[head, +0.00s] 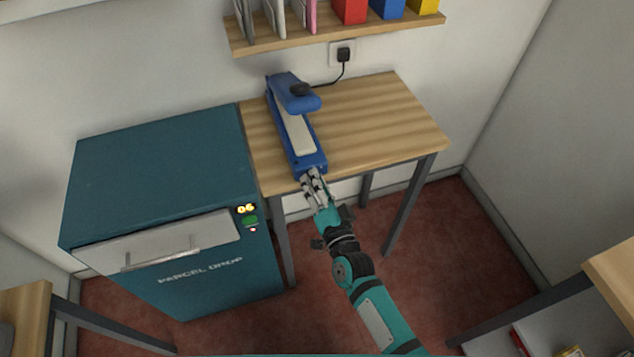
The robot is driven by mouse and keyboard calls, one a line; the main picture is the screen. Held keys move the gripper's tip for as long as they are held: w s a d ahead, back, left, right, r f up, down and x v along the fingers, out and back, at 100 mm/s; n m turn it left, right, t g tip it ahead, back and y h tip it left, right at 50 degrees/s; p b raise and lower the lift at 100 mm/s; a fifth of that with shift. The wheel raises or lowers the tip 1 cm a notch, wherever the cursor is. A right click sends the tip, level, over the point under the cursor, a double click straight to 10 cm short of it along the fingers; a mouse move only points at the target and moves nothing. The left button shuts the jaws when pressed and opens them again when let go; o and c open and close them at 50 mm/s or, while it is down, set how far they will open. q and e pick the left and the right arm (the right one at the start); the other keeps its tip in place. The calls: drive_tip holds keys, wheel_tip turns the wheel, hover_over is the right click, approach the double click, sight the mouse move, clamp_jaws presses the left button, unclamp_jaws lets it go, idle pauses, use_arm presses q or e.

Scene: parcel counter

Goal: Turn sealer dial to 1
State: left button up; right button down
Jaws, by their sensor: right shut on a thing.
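The blue sealer (297,137) stands on the wooden table (385,112), with a pale strip along its top and a raised blue arm at its far end. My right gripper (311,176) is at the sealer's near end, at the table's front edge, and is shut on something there. The dial is hidden by the fingers, so its setting cannot be read. My left gripper is not in view.
A teal parcel drop cabinet (160,170) with a handled drawer stands close on the left. A shelf (350,32) with folders hangs above. A black plug (343,54) and cord lead to the sealer. The table's right side is clear.

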drive_tip(key=c, duration=1)
unclamp_jaws()
drive_tip(key=v, duration=1.2)
drive_tip(key=shift+f, duration=0.1)
